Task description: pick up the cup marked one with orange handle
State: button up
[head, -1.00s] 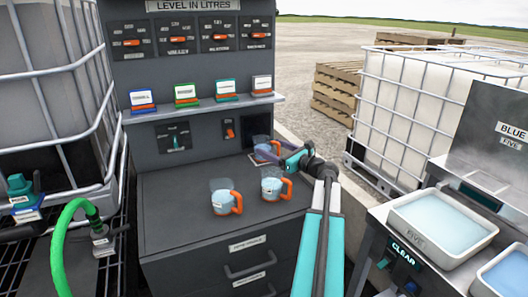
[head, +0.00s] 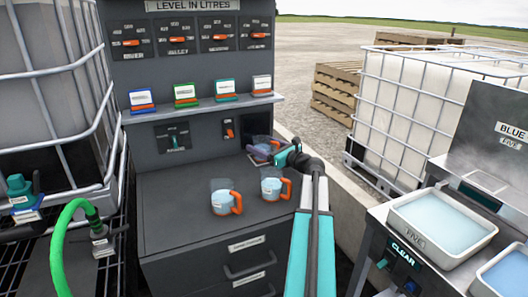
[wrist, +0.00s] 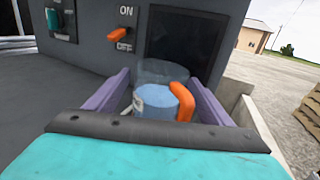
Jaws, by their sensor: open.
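A clear cup with pale blue contents and an orange handle (wrist: 157,103) stands between my gripper's two purple fingers in the wrist view. Its white label is too small to read. My gripper (wrist: 159,84) is open, with a finger on each side of the cup and a visible gap. In the head view this cup (head: 262,141) is at the back right of the grey counter, partly hidden by my gripper (head: 262,154). Two similar cups with orange handles stand nearer, a left one (head: 221,202) and a right one (head: 271,187); their marks are not legible.
The grey counter (head: 180,215) is clear at left. A panel with an orange ON/OFF switch (wrist: 120,34) rises behind the cup, beside a dark recess (wrist: 185,42). A shelf (head: 200,106) with several labelled cards overhangs the counter. A low concrete wall (head: 345,190) runs at right.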

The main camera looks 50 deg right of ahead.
jog(key=c, duration=1.4)
jog(key=shift+s+a+r, duration=0.1)
jog(key=shift+s+r, duration=0.1)
jog(key=shift+r, duration=0.2)
notch_tip(320, 180, up, 6)
jog(key=s+a+b, duration=0.2)
jog(key=s+a, duration=0.1)
jog(key=s, duration=0.6)
jog(key=s+a+b, duration=0.2)
jog(key=s+a, duration=0.2)
jog(key=s, duration=0.5)
jog(key=shift+a+b, duration=0.15)
jog(key=shift+b, duration=0.25)
